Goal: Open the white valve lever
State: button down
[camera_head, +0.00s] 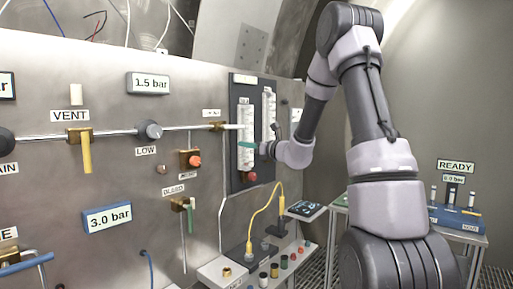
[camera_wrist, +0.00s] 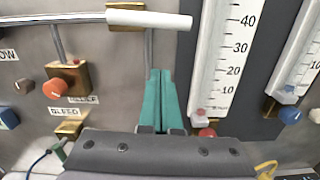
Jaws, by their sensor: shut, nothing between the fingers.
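The white valve lever (camera_wrist: 150,19) lies about level at the top of the wrist view, across a brass valve body (camera_wrist: 128,38) on a steel pipe, its free end pointing right. In the head view the lever (camera_head: 233,127) shows small, to the right of the brass valve (camera_head: 216,126). My gripper (camera_wrist: 160,72) has green fingers pressed together with nothing between them. In the wrist view the fingertips appear below the lever, apart from it in the picture. In the head view my gripper (camera_head: 248,144) is just below and right of the lever's end.
Flowmeter tubes (camera_wrist: 225,60) on a dark panel stand close right of my fingers. An orange knob (camera_wrist: 54,88) and a bleed valve (camera_wrist: 69,129) sit to the left. A yellow lever (camera_head: 86,153) hangs under the VENT label. A shelf (camera_head: 262,262) with a yellow cable juts out below.

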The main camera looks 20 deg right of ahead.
aim_at(233, 127)
jog(key=shift+w+a+r, duration=0.1)
jog(key=shift+w+r, duration=0.1)
jog(key=shift+r, duration=0.45)
jog(key=shift+w+a+r, duration=0.1)
jog(key=shift+w+r, duration=0.05)
jog(key=shift+r, duration=0.5)
jog(key=shift+w+a+r, duration=0.1)
jog(key=shift+w+r, duration=0.1)
jog(key=shift+r, duration=0.45)
jog(key=shift+r, duration=0.15)
jog(key=shift+w+d+r+n, duration=0.1)
jog(key=shift+w+r+n, duration=0.05)
jog(key=shift+r+n, duration=0.5)
jog(key=shift+f, duration=0.1)
